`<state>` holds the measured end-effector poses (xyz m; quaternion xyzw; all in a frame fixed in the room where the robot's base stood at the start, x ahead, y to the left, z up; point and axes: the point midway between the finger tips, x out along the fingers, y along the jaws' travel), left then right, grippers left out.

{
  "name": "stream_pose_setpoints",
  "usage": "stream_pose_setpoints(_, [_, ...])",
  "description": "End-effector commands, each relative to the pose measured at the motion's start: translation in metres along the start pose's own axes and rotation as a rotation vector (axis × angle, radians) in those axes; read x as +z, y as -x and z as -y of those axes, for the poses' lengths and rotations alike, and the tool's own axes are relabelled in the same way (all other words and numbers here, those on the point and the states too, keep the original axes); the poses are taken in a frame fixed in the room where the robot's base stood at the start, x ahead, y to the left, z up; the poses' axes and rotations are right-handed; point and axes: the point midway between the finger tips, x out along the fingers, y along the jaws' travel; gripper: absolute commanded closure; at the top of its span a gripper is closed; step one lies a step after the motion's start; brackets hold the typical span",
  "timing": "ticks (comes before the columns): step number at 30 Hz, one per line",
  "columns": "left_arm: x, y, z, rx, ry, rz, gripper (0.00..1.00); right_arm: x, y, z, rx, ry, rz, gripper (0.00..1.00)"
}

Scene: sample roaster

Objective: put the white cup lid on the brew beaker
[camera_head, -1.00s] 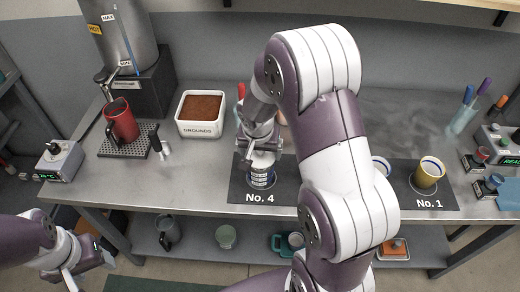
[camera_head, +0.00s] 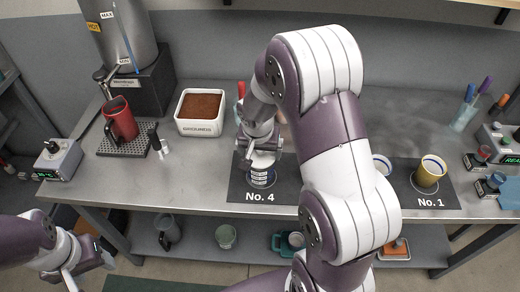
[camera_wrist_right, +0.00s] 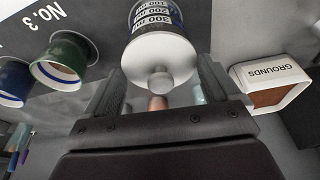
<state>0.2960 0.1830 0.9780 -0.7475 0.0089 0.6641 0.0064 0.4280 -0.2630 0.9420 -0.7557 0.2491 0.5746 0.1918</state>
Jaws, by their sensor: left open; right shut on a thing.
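The brew beaker (camera_head: 261,176), with dark volume marks, stands on the No. 4 mat. It also shows in the right wrist view (camera_wrist_right: 156,22). The white cup lid (camera_wrist_right: 150,58), a round disc with a small knob, is at the beaker's mouth; whether it is fully seated or slightly above the rim I cannot tell. My right gripper (camera_head: 262,146) is directly above the beaker, shut on the lid's knob, its fingers on either side in the wrist view (camera_wrist_right: 160,84). My left gripper (camera_head: 91,270) is open and empty at the lower left, away from the bench top.
A white grounds bin (camera_head: 200,127) stands behind left of the beaker, and a red mug (camera_head: 121,122) on a drip tray further left. A yellow cup (camera_head: 430,172) stands on the No. 1 mat. My right arm hides the middle cups, which partly show in the wrist view.

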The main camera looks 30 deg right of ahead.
Motion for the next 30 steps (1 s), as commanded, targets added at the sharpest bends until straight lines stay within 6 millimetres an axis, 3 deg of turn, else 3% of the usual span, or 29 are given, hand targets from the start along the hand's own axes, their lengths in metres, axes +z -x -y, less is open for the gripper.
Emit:
stream_pose_setpoints(9, [0.000, -0.001, 0.000, 0.000, 0.000, 0.000, 0.43, 0.000, 0.000, 0.000, 0.000, 0.000, -0.001, 0.41])
stream_pose_setpoints(10, [0.000, -0.001, 0.000, 0.000, 0.000, 0.000, 0.43, 0.000, 0.000, 0.000, 0.000, 0.000, -0.001, 0.01])
stream_pose_setpoints(18, [0.000, 0.000, 0.000, 0.000, 0.000, 0.000, 0.43, -0.001, 0.003, 0.000, -0.001, 0.000, -0.002, 0.00])
stream_pose_setpoints(23, [0.000, 0.002, 0.000, 0.000, 0.000, 0.000, 0.43, -0.001, 0.033, 0.001, -0.003, 0.000, -0.005, 0.00])
stream_pose_setpoints(30, [0.000, 0.003, 0.000, 0.000, 0.000, 0.000, 0.43, -0.001, 0.097, 0.001, -0.004, -0.001, -0.005, 0.00])
